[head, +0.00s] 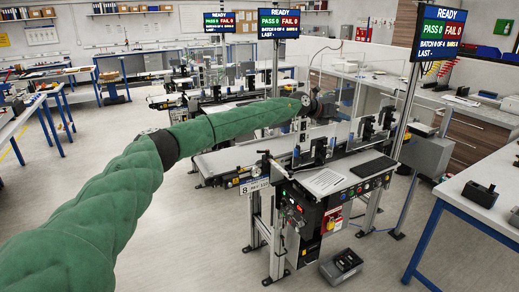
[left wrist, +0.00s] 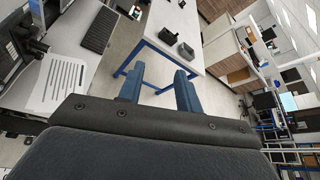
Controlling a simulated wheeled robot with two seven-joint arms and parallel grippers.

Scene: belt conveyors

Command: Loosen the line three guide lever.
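My left arm reaches from the left over the nearest conveyor (head: 222,162), and its gripper (head: 302,128) hangs above the belt's near side. In the left wrist view the two blue fingers (left wrist: 158,88) are apart with nothing between them. Dark guide clamps stand along this conveyor, one near the gripper (head: 320,151) and another further right (head: 368,128). I cannot tell which part is the line three guide lever, or its position. Dark clamp parts also show at the upper left of the left wrist view (left wrist: 22,38). My right gripper is not in view.
A control box with buttons (head: 322,206), a printed sheet (head: 325,182) and a black keyboard (head: 374,167) are at the conveyor's near end. A screen post (head: 407,112) stands right of it. A white table (head: 484,208) is at right. Open floor lies left.

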